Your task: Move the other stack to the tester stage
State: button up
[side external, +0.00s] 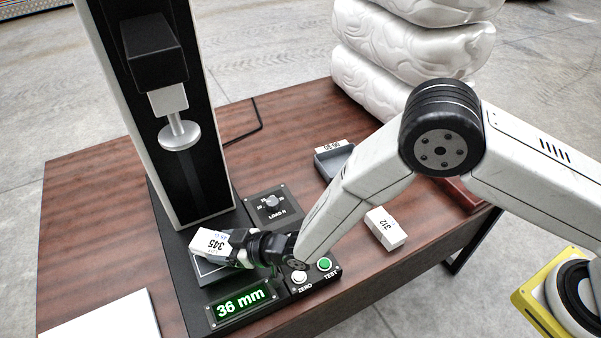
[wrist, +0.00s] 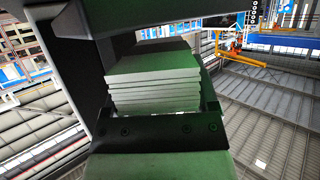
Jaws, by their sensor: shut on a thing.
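My gripper (side external: 236,247) is shut on a white stack labelled 345 (side external: 208,243), over the tester stage (side external: 209,270). I cannot tell whether the stack touches the stage, since the stack and gripper hide most of it. The wrist view shows the stack's layered pale sheets (wrist: 155,90) close up. Another white stack labelled 312 (side external: 386,229) lies on the table, right of the tester and apart from my gripper. The tester's round presser (side external: 180,134) hangs above the stage, clear of the held stack.
The tester column (side external: 150,100) rises behind the stage. In front are a 36 mm display (side external: 241,302), a white ZERO button (side external: 299,278) and a green TEST button (side external: 325,264). A load dial (side external: 272,203) and grey tray (side external: 333,163) stand behind. White paper (side external: 105,318) lies front left.

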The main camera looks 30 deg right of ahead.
jog(key=shift+f, duration=0.55)
jog(key=o, duration=1.2)
jog(key=shift+c, duration=0.2)
jog(key=shift+r, duration=0.65)
jog(key=v, duration=1.2)
jog(key=shift+w, duration=0.1)
